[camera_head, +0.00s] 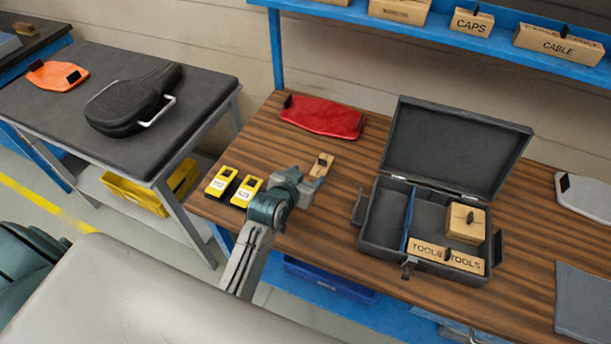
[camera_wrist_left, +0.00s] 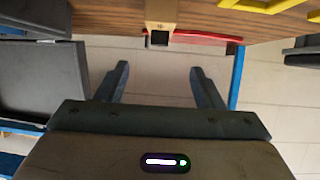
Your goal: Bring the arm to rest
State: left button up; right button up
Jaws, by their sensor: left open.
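My left arm comes in from the lower middle of the head view and reaches over the wooden bench (camera_head: 350,165). My left gripper (camera_head: 312,182) is near a small tan block with a dark tab (camera_head: 322,162). In the left wrist view, the two fingers of my left gripper (camera_wrist_left: 159,68) stand wide apart with nothing between them. The tan block (camera_wrist_left: 160,14) shows beyond the fingertips there, apart from them. My right gripper is in neither view.
An open grey toolbox (camera_head: 384,214) holding tan blocks stands right of my arm. Two yellow boxes (camera_head: 221,182) (camera_head: 247,191) sit just left of it. A red piece (camera_head: 322,117) lies behind. A blue shelf (camera_head: 440,30) hangs above the bench's back.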

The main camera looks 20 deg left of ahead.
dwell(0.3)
pick_arm(q)
jog(key=s+a+f+g, duration=0.1)
jog(key=s, duration=0.3)
jog(key=s+a+g, duration=0.1)
jog(key=s, duration=0.3)
jog(key=s+a+f+g, duration=0.1)
jog(key=s+g, duration=0.1)
jog(key=s, duration=0.1)
jog(key=shift+s+a+f+y, duration=0.15)
jog(key=shift+s+f+y, duration=0.2)
jog(key=shift+s+y, duration=0.05)
jog(key=s+a+r+g+y, duration=0.1)
jog(key=s+a+g, duration=0.15)
jog(key=s, duration=0.65)
jog(key=s+a+r+g, duration=0.1)
jog(key=s+g, duration=0.2)
jog(key=s, duration=0.5)
jog(key=a+f+g+b, duration=0.1)
jog(key=a+f+b, duration=0.15)
jog(key=f, duration=3.15)
jog(key=s+a+f+g+b, duration=0.1)
jog(key=s+f, duration=1.7)
jog(key=f, duration=0.1)
jog(key=shift+a+f+n, duration=0.3)
jog(key=shift+a, duration=0.05)
jog(key=shift+w, duration=0.1)
